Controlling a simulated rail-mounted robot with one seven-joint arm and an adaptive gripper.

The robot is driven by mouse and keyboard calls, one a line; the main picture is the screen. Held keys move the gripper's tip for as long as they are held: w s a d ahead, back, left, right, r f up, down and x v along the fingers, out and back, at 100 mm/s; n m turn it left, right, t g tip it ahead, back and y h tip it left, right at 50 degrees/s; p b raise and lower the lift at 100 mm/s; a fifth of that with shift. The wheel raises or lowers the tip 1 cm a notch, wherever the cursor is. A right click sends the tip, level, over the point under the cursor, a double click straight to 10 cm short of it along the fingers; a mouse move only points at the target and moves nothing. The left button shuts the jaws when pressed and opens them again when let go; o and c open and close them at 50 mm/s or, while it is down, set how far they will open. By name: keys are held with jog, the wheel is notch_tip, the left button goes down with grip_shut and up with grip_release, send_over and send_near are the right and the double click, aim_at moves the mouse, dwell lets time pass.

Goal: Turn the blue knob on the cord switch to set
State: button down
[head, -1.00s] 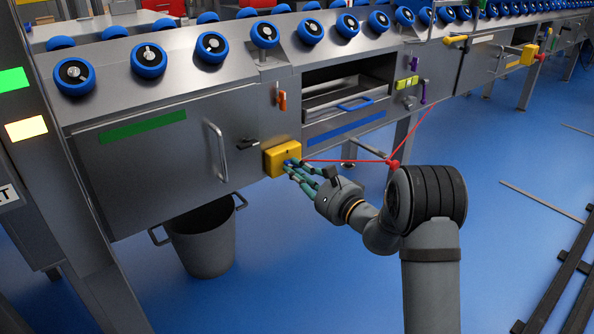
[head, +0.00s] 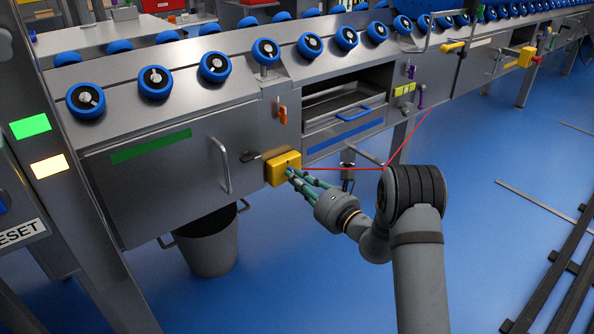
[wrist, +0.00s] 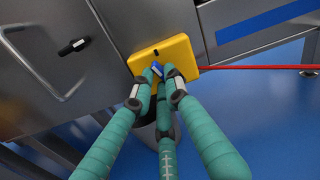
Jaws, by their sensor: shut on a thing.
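The cord switch is a yellow box (head: 283,168) on the front of the grey steel housing, with a red cord (head: 342,168) running from its right side. It also shows in the wrist view (wrist: 187,55), with a small dark mark on its face. The blue knob (wrist: 157,69) sticks out of that face and is partly hidden by my fingers. My gripper (head: 291,174) has several green fingers, which reach up to the box. In the wrist view my gripper (wrist: 157,84) is shut on the knob, fingertips on either side of it.
A vertical door handle (head: 221,165) and a dark latch (head: 250,156) are left of the switch. A grey bucket (head: 208,248) stands below left.

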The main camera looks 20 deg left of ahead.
jog(key=shift+d+m+p, duration=0.1)
jog(key=shift+m+p, duration=1.65)
jog(key=shift+m, duration=0.15)
jog(key=c, duration=1.8)
grip_release()
jog(key=shift+o, duration=0.4)
jog(key=v, duration=1.2)
jog(key=shift+w, duration=0.1)
